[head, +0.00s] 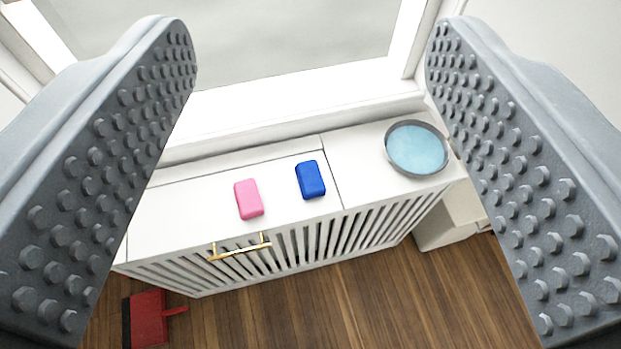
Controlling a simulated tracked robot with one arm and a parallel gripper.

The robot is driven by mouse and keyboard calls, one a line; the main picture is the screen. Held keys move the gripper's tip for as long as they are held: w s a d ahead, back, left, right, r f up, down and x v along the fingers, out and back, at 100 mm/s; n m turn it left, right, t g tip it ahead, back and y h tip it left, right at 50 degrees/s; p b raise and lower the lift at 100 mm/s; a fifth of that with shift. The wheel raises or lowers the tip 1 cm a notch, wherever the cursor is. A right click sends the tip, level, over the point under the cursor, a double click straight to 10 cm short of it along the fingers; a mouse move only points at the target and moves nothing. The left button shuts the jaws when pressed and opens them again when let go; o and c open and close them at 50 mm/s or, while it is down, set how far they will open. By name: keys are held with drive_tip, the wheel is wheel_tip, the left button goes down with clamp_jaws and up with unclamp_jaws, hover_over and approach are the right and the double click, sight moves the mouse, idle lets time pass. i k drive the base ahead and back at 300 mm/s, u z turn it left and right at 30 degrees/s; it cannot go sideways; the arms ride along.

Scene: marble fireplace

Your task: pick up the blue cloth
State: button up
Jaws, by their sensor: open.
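A small blue block-like item (310,180), the only solid blue thing that could be the cloth, lies on top of a white slatted cabinet (360,170) below a window. It looks like a rounded rectangle. My gripper (310,65) is open, with its two grey studded fingers wide apart at the left and right of the picture. The blue item shows between the fingers, beyond them and lower down, and nothing touches it. Nothing is held.
A pink block (249,199) lies left of the blue item. A round grey-rimmed dish with light blue inside (416,148) sits at the right. A brass handle (239,247) is on the cabinet's front edge. A red dustpan-like object (148,318) lies on the wooden floor (330,305).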

sight(309, 180)
drive_tip(key=z, duration=2.95)
drive_tip(key=k, duration=1.35)
drive_tip(key=u, duration=1.7)
drive_tip(key=i, duration=0.95)
drive_tip(key=u, duration=0.05)
